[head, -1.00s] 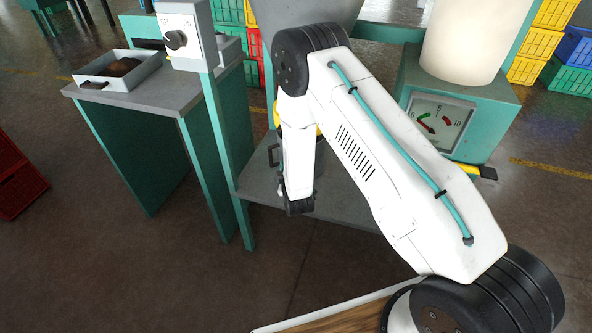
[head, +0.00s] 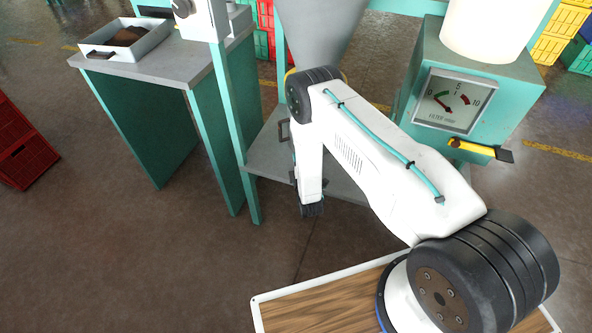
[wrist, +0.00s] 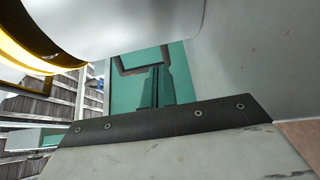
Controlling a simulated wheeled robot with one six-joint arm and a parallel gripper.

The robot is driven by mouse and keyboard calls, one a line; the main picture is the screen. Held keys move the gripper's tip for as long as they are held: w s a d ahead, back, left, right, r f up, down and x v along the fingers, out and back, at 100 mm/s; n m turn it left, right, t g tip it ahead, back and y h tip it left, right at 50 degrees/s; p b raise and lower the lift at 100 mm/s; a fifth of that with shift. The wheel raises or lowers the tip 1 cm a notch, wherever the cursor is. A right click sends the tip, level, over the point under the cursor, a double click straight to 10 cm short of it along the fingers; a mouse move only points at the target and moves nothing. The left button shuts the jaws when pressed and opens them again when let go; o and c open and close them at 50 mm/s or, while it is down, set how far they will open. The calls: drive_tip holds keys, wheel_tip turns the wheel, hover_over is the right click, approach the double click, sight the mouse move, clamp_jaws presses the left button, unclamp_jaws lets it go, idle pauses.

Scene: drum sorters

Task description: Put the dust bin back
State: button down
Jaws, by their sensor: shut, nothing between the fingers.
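A dark handle (head: 284,130) shows just left of my forearm, above the grey shelf under the funnel. It may belong to the dust bin, whose body I cannot make out behind my arm. In the wrist view, my gripper's narrow fingers (wrist: 158,86) are shut together and empty, against a teal panel. My gripper is hidden in the head view behind my arm's lower links. A plain grey surface (wrist: 245,60) fills the wrist view's right side; I cannot tell whether it is the bin.
The grey funnel (head: 322,30) stands above the grey shelf (head: 262,160). A teal filter cabinet with a gauge (head: 450,102) and a yellow lever (head: 478,150) is right. A table with a white tray (head: 127,38) is left. A red crate (head: 24,145) lies on the floor.

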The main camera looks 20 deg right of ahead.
sight(289, 139)
drive_tip(key=shift+w+d, duration=0.75)
drive_tip(key=shift+w, duration=0.35)
drive_tip(key=shift+w+d, duration=0.7)
drive_tip(key=shift+w, duration=0.35)
drive_tip(key=shift+w+d, duration=0.7)
drive_tip(key=shift+d, duration=0.15)
